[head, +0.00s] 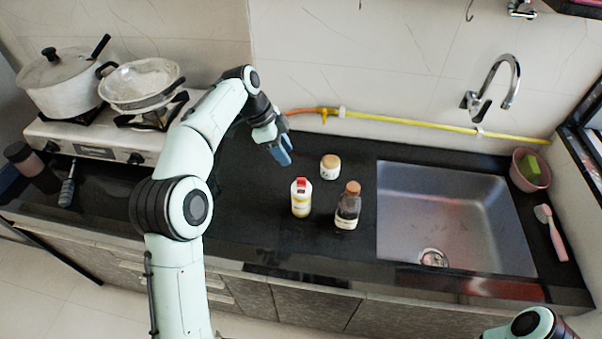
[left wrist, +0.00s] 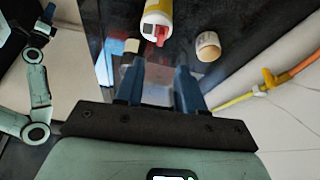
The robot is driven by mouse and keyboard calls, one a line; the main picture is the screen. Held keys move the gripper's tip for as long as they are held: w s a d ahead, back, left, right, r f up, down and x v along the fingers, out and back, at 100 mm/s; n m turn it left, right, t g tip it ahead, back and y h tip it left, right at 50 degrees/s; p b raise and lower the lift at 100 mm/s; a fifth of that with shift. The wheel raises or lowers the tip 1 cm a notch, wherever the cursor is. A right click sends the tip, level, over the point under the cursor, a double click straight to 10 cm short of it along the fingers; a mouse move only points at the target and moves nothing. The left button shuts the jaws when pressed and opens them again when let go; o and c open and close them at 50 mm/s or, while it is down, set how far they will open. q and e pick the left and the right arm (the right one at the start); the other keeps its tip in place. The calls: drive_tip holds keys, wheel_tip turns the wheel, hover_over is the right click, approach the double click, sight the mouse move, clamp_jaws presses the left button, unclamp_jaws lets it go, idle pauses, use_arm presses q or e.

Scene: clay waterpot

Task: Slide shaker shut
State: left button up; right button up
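The shaker (head: 300,198) is a white and yellow container with a red patch on its top. It stands upright on the black counter. In the left wrist view its top (left wrist: 157,24) shows the red patch with a dark square; I cannot tell whether this is an opening. My left gripper (head: 285,158) is above the counter, behind and left of the shaker, apart from it. In the left wrist view its blue fingers (left wrist: 160,72) are spread with nothing between them.
A small jar (head: 330,167) stands behind and right of the shaker, and a brown-capped bottle (head: 348,206) close to its right. The sink (head: 450,205) lies further right. A stove (head: 108,145) with pots is at left. Counter left of the shaker is clear.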

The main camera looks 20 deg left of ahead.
sight(302, 178)
use_arm(q)
drive_tip(key=b+x, duration=0.1)
drive_tip(key=x, duration=0.9)
drive_tip(key=shift+d+f, duration=0.15)
drive_tip(key=shift+f, duration=0.2)
use_arm(e)
drive_tip(key=shift+s+f, duration=0.35)
drive_tip(key=shift+f, duration=0.25)
drive_tip(key=shift+s+f, duration=0.3)
drive_tip(key=shift+f, duration=0.25)
use_arm(q)
clamp_jaws()
